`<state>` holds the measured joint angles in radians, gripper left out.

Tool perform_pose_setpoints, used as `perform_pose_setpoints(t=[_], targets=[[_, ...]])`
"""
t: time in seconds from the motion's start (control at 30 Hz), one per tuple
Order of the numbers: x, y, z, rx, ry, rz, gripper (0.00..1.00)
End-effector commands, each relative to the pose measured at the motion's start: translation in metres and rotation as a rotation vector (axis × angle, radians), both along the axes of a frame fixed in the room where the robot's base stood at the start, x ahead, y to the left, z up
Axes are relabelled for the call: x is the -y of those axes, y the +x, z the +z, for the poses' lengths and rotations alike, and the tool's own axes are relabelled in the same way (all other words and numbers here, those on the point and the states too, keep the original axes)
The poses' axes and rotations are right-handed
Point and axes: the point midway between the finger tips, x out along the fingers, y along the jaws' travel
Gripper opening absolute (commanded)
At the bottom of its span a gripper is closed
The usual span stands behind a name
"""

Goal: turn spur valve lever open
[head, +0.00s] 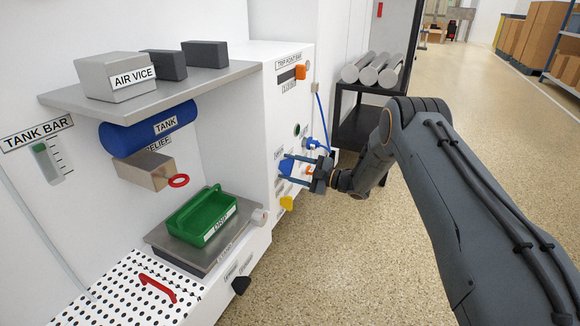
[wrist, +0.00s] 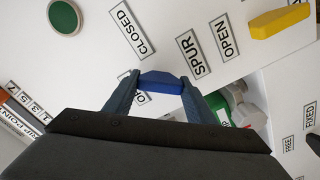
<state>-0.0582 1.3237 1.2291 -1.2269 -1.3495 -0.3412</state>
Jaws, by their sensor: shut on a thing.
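The blue lever (wrist: 160,82) sits between my fingertips in the wrist view, against the white panel beside the SPUR label (wrist: 192,55). In the head view the blue lever (head: 285,168) is on the side face of the white cabinet. My gripper (head: 287,167) reaches it from the right and is shut on it; my gripper (wrist: 158,80) also shows in the wrist view. A CLOSED label (wrist: 132,28) and an OPEN label (wrist: 228,37) are on the panel. The lever's pivot is hidden, so I cannot tell its exact setting.
A yellow lever (head: 287,203) is just below the blue one. A green round button (head: 297,130) and a blue hose fitting (head: 315,145) are above. A dark cart (head: 362,125) with metal cylinders stands behind. The floor at right is clear.

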Motion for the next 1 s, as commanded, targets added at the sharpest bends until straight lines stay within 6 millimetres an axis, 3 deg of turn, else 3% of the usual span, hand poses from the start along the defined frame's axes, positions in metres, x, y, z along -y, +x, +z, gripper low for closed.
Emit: perform_pose_setpoints(t=[0.6,1.0], targets=[[0.0004,-0.0007,-0.0008,0.496,-0.182,0.0,0.28],[0.0005,-0.0007,-0.0019,0.637,-0.233,0.0,0.28]])
